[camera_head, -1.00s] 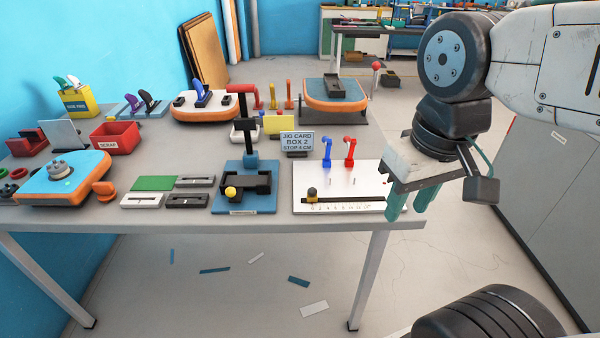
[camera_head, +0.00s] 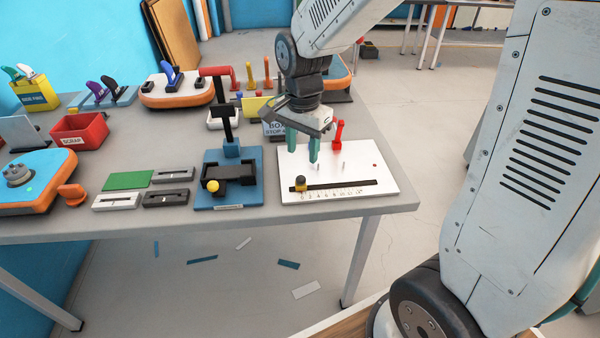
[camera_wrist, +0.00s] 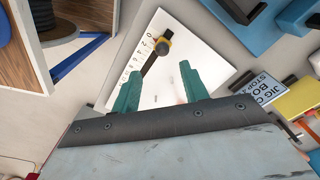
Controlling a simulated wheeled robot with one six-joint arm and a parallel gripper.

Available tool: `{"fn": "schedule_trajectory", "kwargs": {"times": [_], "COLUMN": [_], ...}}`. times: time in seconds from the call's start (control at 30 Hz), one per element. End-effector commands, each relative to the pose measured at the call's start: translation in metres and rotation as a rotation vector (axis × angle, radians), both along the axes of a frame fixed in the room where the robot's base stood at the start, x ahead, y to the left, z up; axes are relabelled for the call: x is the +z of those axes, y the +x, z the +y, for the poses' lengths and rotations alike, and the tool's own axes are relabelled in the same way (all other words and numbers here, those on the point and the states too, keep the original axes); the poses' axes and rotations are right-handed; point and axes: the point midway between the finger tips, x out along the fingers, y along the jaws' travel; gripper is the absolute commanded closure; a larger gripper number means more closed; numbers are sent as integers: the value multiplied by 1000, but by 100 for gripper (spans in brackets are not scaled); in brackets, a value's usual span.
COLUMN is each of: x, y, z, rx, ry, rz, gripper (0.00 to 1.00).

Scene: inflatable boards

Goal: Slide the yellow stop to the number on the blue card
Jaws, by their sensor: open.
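The yellow stop (camera_head: 301,184) with a dark knob sits at the left end of a black slot on a white board (camera_head: 385,190). A number scale runs along the slot's front side. In the wrist view the stop (camera_wrist: 164,44) is at the far end of the slot, beyond my fingertips. The blue card (camera_head: 272,130) stands behind the board, partly hidden by my gripper; part of its text shows in the wrist view (camera_wrist: 262,88). My gripper (camera_head: 302,158) is open and empty, pointing down above the back left of the board, apart from the stop.
A red lever (camera_head: 339,134) stands at the board's back, near my fingers, with thin pins in front of it. A blue fixture (camera_head: 230,195) with a black frame and yellow knob stands left of the board.

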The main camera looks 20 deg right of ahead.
Motion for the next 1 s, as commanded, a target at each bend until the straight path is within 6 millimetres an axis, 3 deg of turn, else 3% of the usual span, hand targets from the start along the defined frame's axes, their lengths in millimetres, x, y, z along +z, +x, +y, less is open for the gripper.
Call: {"fn": "schedule_trajectory", "kwargs": {"times": [0.6,0.97,1.0], "x": [-78,-84,-84], "y": [5,5,5], "z": [2,2,2], "rx": [-30,-30,-30], "ry": [-1,0,0], "rz": [5,3,3], "gripper": [56,56,67]}}
